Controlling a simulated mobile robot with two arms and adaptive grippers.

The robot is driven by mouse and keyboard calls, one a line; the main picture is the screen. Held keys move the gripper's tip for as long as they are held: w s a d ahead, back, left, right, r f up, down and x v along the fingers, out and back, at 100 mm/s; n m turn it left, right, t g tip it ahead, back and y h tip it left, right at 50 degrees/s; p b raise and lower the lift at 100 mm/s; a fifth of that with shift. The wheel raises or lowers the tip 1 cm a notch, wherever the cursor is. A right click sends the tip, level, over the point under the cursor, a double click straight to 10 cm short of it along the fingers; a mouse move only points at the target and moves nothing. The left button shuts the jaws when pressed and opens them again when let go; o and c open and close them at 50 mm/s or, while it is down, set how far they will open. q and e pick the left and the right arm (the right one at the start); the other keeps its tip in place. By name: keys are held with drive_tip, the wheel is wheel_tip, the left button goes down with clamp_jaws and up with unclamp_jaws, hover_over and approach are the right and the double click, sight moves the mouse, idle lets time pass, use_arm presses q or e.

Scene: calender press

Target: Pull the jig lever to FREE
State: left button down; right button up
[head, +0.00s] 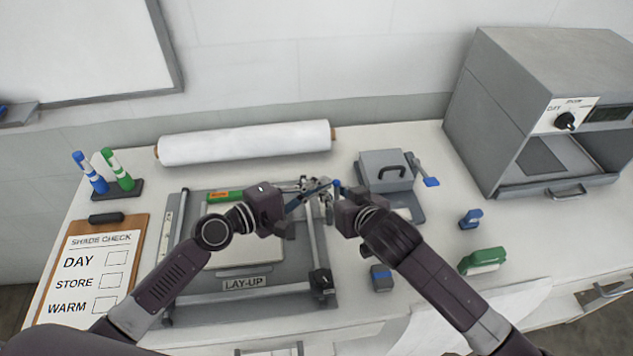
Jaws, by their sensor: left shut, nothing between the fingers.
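The grey jig (310,301) labelled LAY-UP lies on the table, with rails around a pale sheet (225,258). My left gripper (297,194) is over the jig's upper right part; its fingers look shut and empty. My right gripper (335,193) faces it from the right, close by. A thin blue bar (318,189) shows between the two grippers; I cannot tell whether it is the jig lever or whether the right gripper touches it. The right fingers are too small and covered to judge. No FREE marking is readable.
A grey press with a blue-tipped handle (430,182) stands right of the grippers. A large grey machine (515,100) is at the right. A white roll (245,143) lies behind the jig, a clipboard (140,230) left. A green-topped block (482,260) sits front right.

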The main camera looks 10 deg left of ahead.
use_arm(q)
drive_tip(key=shift+s+d, duration=0.1)
drive_tip(key=shift+d, duration=0.2)
use_arm(e)
drive_tip(key=shift+r, duration=0.25)
